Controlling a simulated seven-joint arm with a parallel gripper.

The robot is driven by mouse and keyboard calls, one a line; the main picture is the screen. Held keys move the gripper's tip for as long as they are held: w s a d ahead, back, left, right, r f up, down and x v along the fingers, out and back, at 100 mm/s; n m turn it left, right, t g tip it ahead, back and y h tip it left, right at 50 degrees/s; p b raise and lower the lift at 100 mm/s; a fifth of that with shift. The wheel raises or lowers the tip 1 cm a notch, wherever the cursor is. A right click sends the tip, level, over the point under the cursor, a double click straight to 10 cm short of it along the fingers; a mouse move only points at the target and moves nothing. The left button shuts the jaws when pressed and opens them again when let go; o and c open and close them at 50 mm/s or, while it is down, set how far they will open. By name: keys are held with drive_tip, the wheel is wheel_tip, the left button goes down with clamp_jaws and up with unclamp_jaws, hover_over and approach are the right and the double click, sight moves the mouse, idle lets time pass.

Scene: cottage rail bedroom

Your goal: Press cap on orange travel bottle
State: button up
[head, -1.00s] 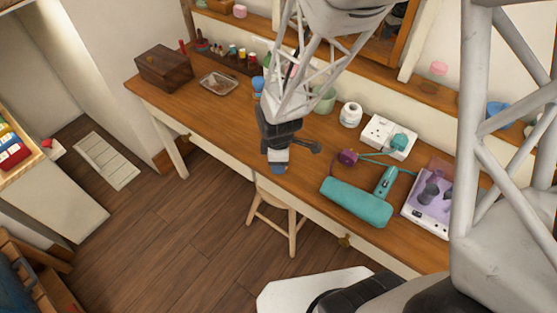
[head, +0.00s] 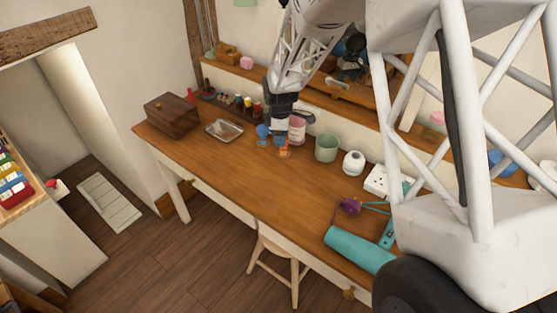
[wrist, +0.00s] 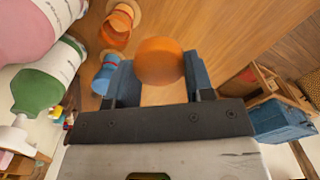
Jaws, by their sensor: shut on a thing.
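My gripper (wrist: 158,72) is shut on a round orange cap (wrist: 160,60), held between its two blue finger pads in the wrist view. The orange travel bottle (wrist: 117,27) is at the upper left there, apart from the held cap. A blue bottle (wrist: 105,76) is close to the left finger; whether they touch is unclear. In the head view my gripper (head: 279,138) is over the back part of the desk, among the bottles. Orange shows just below it, but I cannot tell the cap from the bottle there.
A green bottle (wrist: 48,76) is left in the wrist view. A metal tray (head: 223,130) and wooden box (head: 172,115) are further left. The desk front (head: 235,175) is clear.

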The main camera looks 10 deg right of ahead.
drive_tip(key=w, duration=0.1)
drive_tip(key=w+d+r, duration=0.1)
drive_tip(key=w, duration=0.3)
drive_tip(key=shift+w+d+r, duration=0.2)
drive_tip(key=shift+d+r, duration=0.05)
drive_tip(key=shift+d, duration=0.1)
drive_tip(key=shift+f, duration=0.3)
drive_tip(key=shift+f, duration=1.85)
drive_tip(key=shift+f, duration=0.75)
idle(1.8)
drive_tip(key=o, duration=1.4)
drive_tip(key=shift+r, duration=0.2)
drive_tip(key=shift+r, duration=2.85)
